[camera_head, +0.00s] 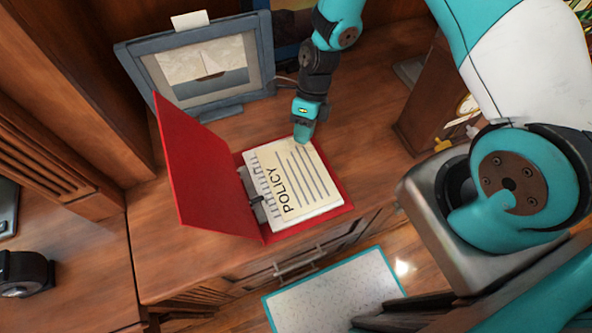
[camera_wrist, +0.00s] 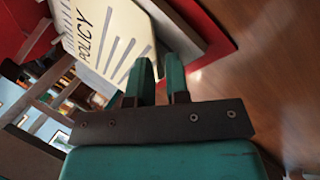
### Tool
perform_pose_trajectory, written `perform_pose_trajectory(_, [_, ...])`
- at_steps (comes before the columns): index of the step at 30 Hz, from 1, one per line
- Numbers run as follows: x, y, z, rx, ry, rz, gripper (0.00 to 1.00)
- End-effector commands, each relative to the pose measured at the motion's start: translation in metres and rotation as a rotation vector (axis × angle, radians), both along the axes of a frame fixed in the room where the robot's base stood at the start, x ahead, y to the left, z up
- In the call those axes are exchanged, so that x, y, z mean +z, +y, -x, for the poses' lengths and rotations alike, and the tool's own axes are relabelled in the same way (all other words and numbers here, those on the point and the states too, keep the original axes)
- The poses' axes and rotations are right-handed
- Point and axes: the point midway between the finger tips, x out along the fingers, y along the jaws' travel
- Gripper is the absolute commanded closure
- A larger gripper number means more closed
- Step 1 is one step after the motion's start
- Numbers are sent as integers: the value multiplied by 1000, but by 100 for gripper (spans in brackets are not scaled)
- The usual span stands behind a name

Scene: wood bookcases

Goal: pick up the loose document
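The loose document is a cream sheet marked POLICY (camera_head: 292,180), lying on white pages in an open red binder (camera_head: 205,172) on the wooden desk. In the wrist view the sheet (camera_wrist: 105,35) fills the upper left, its edge close to my fingertips. My gripper (camera_head: 303,138) points down at the sheet's upper right edge. In the wrist view its two teal fingers (camera_wrist: 160,68) stand a little apart, with a narrow gap between them. Whether the sheet's edge lies in that gap or just beyond it, I cannot tell.
A framed picture or screen (camera_head: 205,68) with a note on top stands behind the binder. A brown box-like stand (camera_head: 425,100) is at the right. Drawers with a handle (camera_head: 300,262) are below the desk's front edge. Bare desk (camera_head: 365,145) lies right of the binder.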

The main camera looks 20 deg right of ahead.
Motion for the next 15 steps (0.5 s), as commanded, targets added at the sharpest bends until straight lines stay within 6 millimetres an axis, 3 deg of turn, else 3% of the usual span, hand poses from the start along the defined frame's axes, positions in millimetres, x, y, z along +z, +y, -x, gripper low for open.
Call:
perform_pose_trajectory(8, [-4,1,1,0,-1,1,84])
perform_pose_trajectory(10, [-4,1,1,0,-1,1,100])
perform_pose_trajectory(15, [-4,1,1,0,-1,1,100])
